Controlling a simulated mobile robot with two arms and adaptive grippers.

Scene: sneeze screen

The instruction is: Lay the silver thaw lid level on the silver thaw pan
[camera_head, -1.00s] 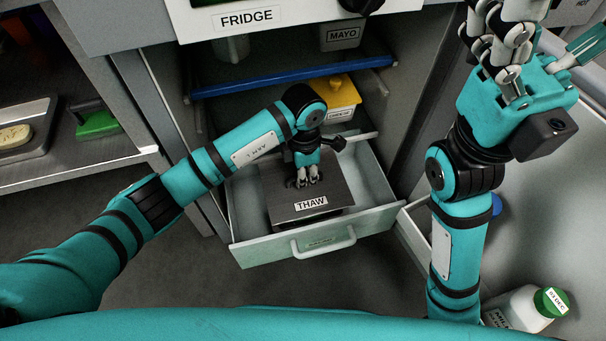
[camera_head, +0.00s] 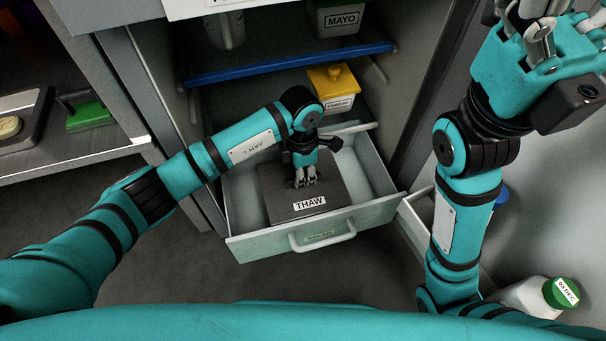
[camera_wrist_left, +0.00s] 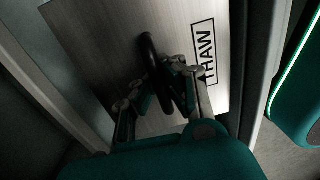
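The silver thaw lid (camera_head: 285,200) is a flat grey rectangle with a THAW label and a black loop handle (camera_wrist_left: 150,60). It lies about level inside the open fridge drawer. The pan is not visible; the lid hides whatever is beneath it. My left gripper (camera_head: 306,182) is down at the middle of the lid. In the left wrist view its fingers (camera_wrist_left: 158,82) stand on both sides of the handle and look closed in on it. My right gripper (camera_head: 540,25) is raised at the top right, partly cut off, and its opening is unclear.
The drawer (camera_head: 250,248) has pale walls and a front handle (camera_head: 323,237); room shows beside the lid. A yellow-lidded container (camera_head: 333,85) stands behind it, below a blue-edged shelf (camera_head: 290,63). A counter with a green block (camera_head: 88,115) is left. A green-capped bottle (camera_head: 535,295) is lower right.

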